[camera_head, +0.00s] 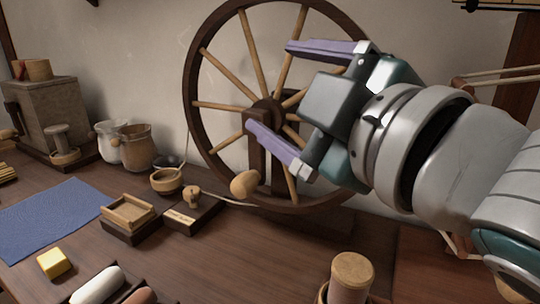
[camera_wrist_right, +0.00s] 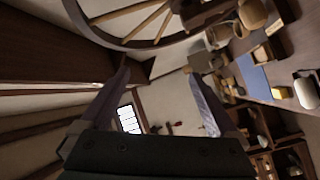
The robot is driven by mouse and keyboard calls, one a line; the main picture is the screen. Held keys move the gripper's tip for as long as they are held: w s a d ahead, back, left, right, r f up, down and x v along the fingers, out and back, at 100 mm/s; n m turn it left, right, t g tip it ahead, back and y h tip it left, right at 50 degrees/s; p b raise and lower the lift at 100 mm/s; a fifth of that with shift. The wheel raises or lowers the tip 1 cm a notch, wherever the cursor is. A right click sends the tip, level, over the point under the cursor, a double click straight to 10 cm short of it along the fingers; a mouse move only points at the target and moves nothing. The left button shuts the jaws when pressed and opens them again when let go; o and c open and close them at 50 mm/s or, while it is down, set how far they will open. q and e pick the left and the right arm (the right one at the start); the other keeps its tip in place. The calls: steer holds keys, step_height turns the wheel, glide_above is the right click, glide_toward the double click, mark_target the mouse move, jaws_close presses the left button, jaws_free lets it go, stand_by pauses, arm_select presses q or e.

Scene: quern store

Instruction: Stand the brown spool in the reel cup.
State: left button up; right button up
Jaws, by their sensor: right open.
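My right gripper (camera_head: 270,85) is open and empty, held up in front of the spoked wheel. Its two purple fingers are wide apart, and they also show in the right wrist view (camera_wrist_right: 160,76). At the bottom of the head view a brown cylinder with a pale tan top (camera_head: 350,280), likely the brown spool, stands upright; the frame edge cuts off its lower part. A brown rim (camera_head: 322,292) shows beside its base; I cannot tell if this is the reel cup. A grey-brown spool shape (camera_head: 58,138) stands at the far left. My left gripper is not in view.
A wooden tray (camera_head: 128,212), a labelled block (camera_head: 182,219), a small bowl (camera_head: 166,181), jugs (camera_head: 137,148), a blue cloth (camera_head: 50,217) and a yellow block (camera_head: 54,263) lie leftward. The bench (camera_head: 255,255) is bare centre-front.

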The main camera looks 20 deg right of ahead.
steer(key=s+d+f+m+g+h, duration=0.1)
steer(key=s+d+f+m+g, duration=0.1)
steer(key=f+m, duration=0.15)
steer(key=s+d+f+m+g+h, duration=0.2)
steer(key=f, duration=0.3)
steer(key=s+f+m+g, duration=0.2)
steer(key=s+f+g, duration=0.3)
steer(key=s, duration=0.4)
steer(key=s+f+m+g+y, duration=0.1)
steer(key=s+f+m+g, duration=0.2)
steer(key=s+f+g, duration=0.2)
steer(key=s+f, duration=0.3)
steer(key=s, duration=0.1)
steer(key=shift+g, duration=0.3)
steer(key=shift+m, duration=0.25)
